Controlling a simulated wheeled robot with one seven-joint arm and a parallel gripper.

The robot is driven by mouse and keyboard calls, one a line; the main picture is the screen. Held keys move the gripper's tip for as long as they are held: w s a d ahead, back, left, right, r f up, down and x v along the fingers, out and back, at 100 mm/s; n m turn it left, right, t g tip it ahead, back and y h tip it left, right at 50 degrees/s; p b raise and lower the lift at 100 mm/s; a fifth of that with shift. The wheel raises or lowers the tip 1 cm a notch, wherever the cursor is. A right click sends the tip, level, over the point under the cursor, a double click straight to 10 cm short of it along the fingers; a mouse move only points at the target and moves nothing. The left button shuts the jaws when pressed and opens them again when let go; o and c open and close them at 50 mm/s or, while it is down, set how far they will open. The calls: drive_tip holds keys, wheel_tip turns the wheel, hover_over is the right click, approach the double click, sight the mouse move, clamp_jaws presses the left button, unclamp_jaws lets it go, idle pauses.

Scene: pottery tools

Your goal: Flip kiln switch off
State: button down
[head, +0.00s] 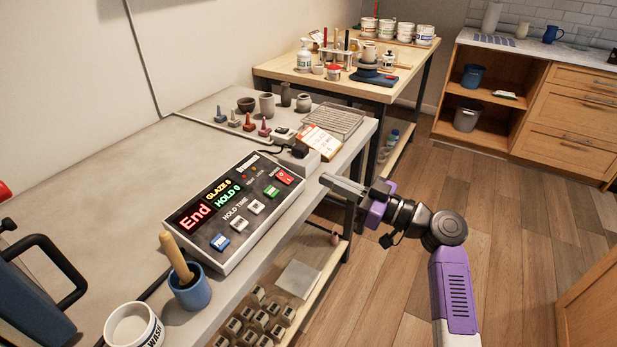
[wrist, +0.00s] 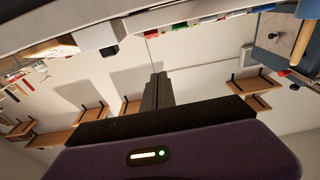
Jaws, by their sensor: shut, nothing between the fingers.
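The kiln controller (head: 235,212) is a dark panel in a pale case on the grey bench. My gripper (head: 324,181) is shut and empty, just right of the controller's far end by the bench edge, apart from the box. Its shut fingers also show in the wrist view (wrist: 159,78).
A wire rack (head: 333,120), an orange-and-white card (head: 320,142) and small pots stand past the box. A blue cup (head: 192,292) with a wooden-handled tool and a white bucket (head: 133,328) stand in front. The floor right of the bench is clear.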

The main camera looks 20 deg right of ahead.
drive_tip(key=r+p, duration=0.1)
drive_tip(key=p, duration=0.1)
hover_over(292, 185)
drive_tip(key=s, duration=0.1)
drive_tip(key=shift+s+d+r, duration=0.15)
drive_tip(key=shift+d, duration=0.2)
drive_tip(key=f, duration=0.2)
drive_tip(key=w+f, duration=0.1)
drive_tip(key=shift+a, duration=0.3)
drive_tip(key=shift+w+a+f, duration=0.1)
drive_tip(key=shift+w+f, duration=0.05)
drive_tip(key=shift+f, duration=0.3)
